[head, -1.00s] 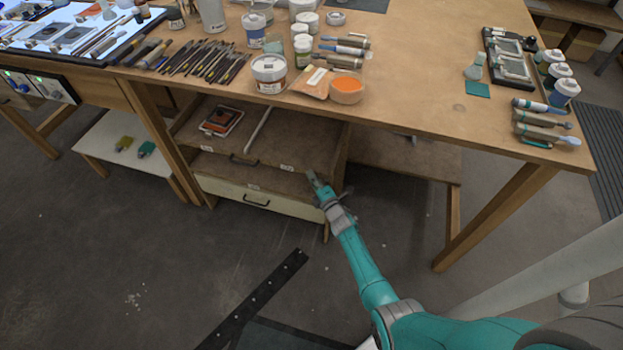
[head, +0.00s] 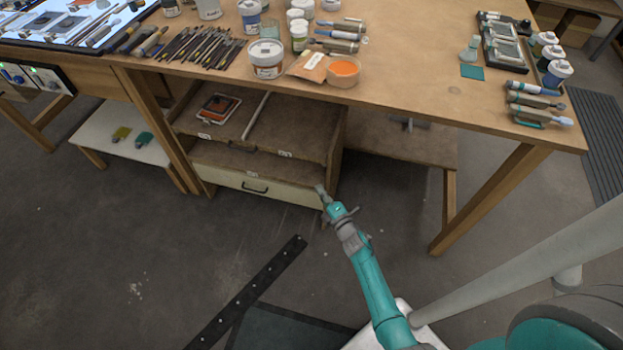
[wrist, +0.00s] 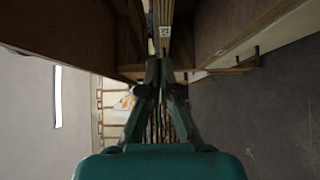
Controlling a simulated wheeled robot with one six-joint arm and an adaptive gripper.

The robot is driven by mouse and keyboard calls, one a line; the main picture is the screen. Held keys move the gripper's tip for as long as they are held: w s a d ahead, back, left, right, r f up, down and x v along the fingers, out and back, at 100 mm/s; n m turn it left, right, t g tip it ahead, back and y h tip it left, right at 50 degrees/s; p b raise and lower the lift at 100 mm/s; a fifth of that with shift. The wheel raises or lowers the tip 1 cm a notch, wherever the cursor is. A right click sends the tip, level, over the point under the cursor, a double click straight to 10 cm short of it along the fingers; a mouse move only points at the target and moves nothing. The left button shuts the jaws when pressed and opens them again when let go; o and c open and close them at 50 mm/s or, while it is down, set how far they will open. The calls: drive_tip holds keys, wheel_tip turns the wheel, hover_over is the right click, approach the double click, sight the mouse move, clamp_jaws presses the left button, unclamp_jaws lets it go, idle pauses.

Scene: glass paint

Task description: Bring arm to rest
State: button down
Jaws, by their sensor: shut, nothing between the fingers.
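My teal arm reaches from the lower right of the head view toward the drawer unit under the workbench. My gripper (head: 321,190) is at the right front corner of the lower drawer (head: 250,184), in front of or beside it; I cannot tell whether it touches. In the wrist view my gripper (wrist: 165,66) has its two fingers together at the tips, with nothing between them. Drawer edges and wood panels lie close around the fingertips there.
The workbench (head: 440,100) carries jars, brushes, an orange bowl (head: 343,71) and glass tools. The open upper drawer (head: 190,126) holds a framed piece and a white rod. A bench leg (head: 490,195) stands at right. The grey floor (head: 110,240) at left is mostly clear.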

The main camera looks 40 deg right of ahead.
drive_tip(key=shift+s, duration=0.15)
drive_tip(key=s+a+r+m+g, duration=0.1)
drive_tip(key=s+a+r+m, duration=0.25)
drive_tip(key=s+a, duration=0.55)
drive_tip(key=s+a+r+m, duration=0.3)
drive_tip(key=s+a+m, duration=0.15)
drive_tip(key=s, duration=0.75)
drive_tip(key=s+a+r+m+g+y, duration=0.1)
drive_tip(key=s+a+r+m, duration=0.2)
drive_tip(key=s+r, duration=0.6)
drive_tip(key=s+a+r+m+g+y, duration=0.1)
drive_tip(key=s+a+r+m, duration=0.2)
drive_tip(key=s+r, duration=0.6)
wheel_tip(320, 180, up, 2)
drive_tip(key=shift+r+m+y, duration=0.25)
drive_tip(key=shift+m+y, duration=0.15)
drive_tip(key=shift+m, duration=0.7)
